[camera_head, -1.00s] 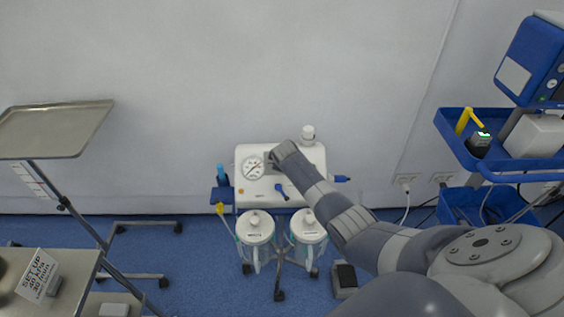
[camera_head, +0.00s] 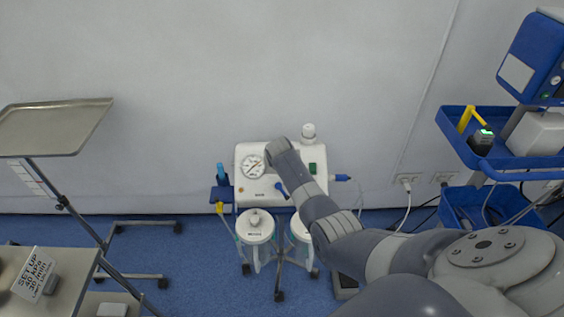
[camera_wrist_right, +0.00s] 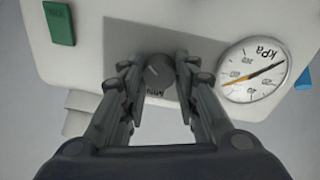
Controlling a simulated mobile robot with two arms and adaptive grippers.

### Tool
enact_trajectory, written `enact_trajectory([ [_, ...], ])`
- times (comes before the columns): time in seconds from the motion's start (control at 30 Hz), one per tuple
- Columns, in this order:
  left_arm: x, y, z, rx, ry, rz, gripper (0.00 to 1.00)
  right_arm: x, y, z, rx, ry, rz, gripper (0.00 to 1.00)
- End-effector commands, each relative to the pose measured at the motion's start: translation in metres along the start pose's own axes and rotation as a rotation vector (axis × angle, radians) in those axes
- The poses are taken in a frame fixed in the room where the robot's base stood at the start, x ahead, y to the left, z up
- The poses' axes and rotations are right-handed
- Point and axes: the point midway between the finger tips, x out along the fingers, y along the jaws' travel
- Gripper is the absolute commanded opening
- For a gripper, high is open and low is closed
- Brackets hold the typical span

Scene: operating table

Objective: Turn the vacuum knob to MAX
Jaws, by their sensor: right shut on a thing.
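The vacuum knob (camera_wrist_right: 159,72) is a dark round knob on the white suction unit (camera_head: 246,190). In the right wrist view it sits between the fingers of my right gripper (camera_wrist_right: 158,80), which is shut on it. A light mark shows on the knob's face, and the lettering beside it is partly covered. In the head view my right arm and gripper (camera_head: 274,152) hide the knob. The round kPa gauge (camera_wrist_right: 251,69) is beside the knob, its needle slanting across the dial; it also shows in the head view (camera_head: 253,167). My left gripper is not in view.
Two canisters, the left one (camera_head: 255,228) clear of my arm, hang below the unit. A green switch (camera_wrist_right: 59,23) is on the panel. A steel tray (camera_head: 55,128) stands at left, a blue cart (camera_head: 500,150) at right.

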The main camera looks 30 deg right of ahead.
Motion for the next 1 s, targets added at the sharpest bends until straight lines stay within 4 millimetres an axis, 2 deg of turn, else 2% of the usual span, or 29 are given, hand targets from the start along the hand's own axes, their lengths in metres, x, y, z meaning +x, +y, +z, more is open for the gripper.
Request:
enact_trajectory([
  [1.0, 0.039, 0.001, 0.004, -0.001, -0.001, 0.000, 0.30, 0.002, -0.001, 0.002, 0.964, -0.063, 0.049, 0.05],
])
